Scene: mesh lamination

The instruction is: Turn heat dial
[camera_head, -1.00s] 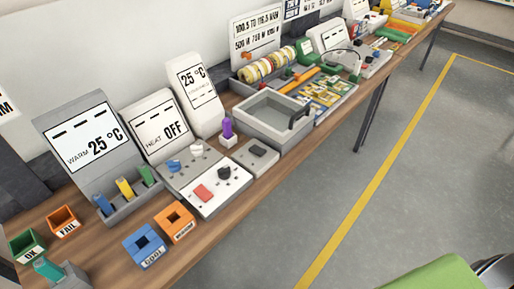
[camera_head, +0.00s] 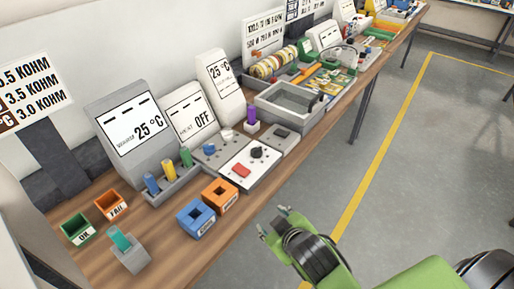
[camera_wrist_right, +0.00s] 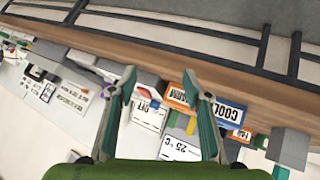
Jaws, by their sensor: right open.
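The heat display (camera_head: 192,115) reads "HEAT OFF" and stands at the back of the bench. In front of it is a grey panel with a blue knob (camera_head: 209,149) and a white knob. Beside that, a white panel carries a black dial (camera_head: 256,152) and a red button (camera_head: 241,170). Which knob is the heat dial I cannot tell for sure. My right gripper (camera_head: 273,220) is open and empty, off the bench's front edge. In the right wrist view its two fingers (camera_wrist_right: 164,110) are spread, with the upside-down displays beyond. My left gripper is not in view.
Blue (camera_head: 195,217) and orange (camera_head: 219,194) boxes stand near the front edge. The "WARM 25 °C" display (camera_head: 135,125) with coloured sticks is to the left. A grey tray (camera_head: 289,104) is further right. The floor beside the bench is clear.

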